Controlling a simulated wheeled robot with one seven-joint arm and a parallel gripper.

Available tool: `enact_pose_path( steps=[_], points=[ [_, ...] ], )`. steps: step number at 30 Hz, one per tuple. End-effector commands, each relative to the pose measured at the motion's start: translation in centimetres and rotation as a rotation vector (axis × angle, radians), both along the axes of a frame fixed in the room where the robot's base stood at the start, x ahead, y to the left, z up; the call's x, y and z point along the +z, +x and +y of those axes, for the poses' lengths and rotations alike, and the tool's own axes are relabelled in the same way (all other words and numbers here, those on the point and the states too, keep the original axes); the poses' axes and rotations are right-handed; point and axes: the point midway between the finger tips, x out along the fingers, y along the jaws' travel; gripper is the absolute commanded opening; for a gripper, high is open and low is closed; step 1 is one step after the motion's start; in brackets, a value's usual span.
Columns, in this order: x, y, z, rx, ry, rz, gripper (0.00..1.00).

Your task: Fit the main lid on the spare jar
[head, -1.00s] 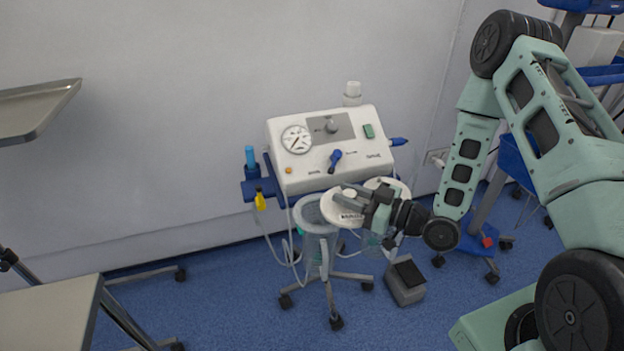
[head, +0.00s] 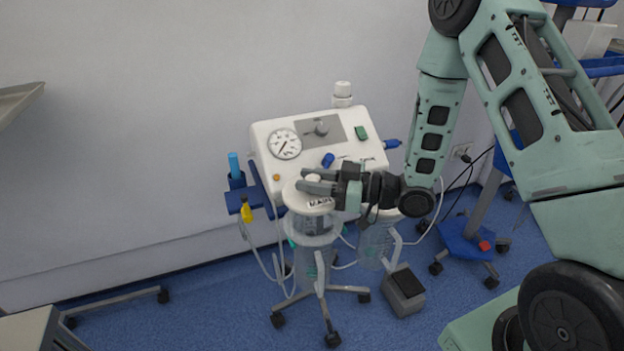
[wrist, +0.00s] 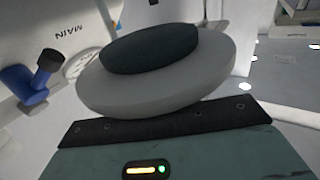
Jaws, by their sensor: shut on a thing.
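The main lid (head: 308,202) is a white disc with dark lettering on its edge. My gripper (head: 320,183) is shut on it from above and right. The lid is over the mouth of the left clear jar (head: 313,257), roughly level; I cannot tell whether it touches the rim. No label on this jar is readable, so I cannot confirm it is the spare jar. A second clear jar (head: 372,246) stands to the right, its top partly hidden by my gripper. In the wrist view the lid (wrist: 150,88) is a pale disc with a dark rounded part on top.
The white suction unit (head: 276,136) with gauge and knobs stands close behind the jars. Tubes hang around the wheeled stand (head: 327,310). A grey foot pedal (head: 403,290) is on the floor at right. A blue stand (head: 470,235) is farther right.

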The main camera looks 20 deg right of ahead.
Motion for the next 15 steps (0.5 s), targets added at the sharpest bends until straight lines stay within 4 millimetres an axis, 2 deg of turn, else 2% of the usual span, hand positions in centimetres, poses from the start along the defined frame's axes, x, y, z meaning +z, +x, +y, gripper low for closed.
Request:
enact_pose_path(
  steps=[15],
  points=[
    [-4.6,0.0,0.0,0.0,0.001,-0.001,0.05]
  ],
)
